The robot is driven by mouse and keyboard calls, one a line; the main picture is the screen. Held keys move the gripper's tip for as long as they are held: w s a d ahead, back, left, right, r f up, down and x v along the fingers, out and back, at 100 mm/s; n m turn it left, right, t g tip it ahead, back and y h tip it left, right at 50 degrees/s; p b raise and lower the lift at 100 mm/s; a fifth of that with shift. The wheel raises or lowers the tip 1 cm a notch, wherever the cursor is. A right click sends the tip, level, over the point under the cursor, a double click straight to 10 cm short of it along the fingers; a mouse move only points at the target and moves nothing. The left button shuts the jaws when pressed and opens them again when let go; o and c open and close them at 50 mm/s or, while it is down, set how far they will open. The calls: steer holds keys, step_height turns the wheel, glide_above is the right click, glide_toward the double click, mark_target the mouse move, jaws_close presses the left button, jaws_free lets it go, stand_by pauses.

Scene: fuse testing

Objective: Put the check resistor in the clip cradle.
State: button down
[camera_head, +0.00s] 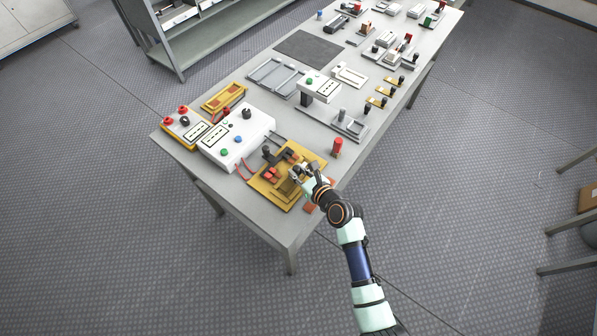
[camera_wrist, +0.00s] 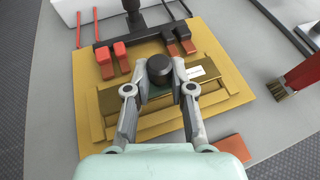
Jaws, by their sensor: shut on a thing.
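The check resistor appears to be the long gold bar (camera_wrist: 112,101) with a white label and a black round knob. It lies over the yellow clip cradle (camera_wrist: 88,74), roughly along its stepped bed; I cannot tell whether it is seated or slightly above. My gripper (camera_wrist: 161,88) is shut on the resistor at the knob, where a dark green patch shows between the fingers. In the head view my gripper (camera_head: 303,172) is over the cradle (camera_head: 268,188) at the table's near end and hides most of the resistor.
A white meter box (camera_head: 236,137) stands left of the cradle, with wires running to it. An orange-brown pad (camera_wrist: 232,148) lies by the cradle's near edge. Trays and other devices fill the table's far part.

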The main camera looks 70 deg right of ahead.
steer(key=shift+f+b, duration=0.55)
steer(key=shift+f, duration=0.3)
steer(key=c, duration=0.9)
jaws_free()
steer(key=v, duration=1.2)
steer(key=shift+f, duration=0.1)
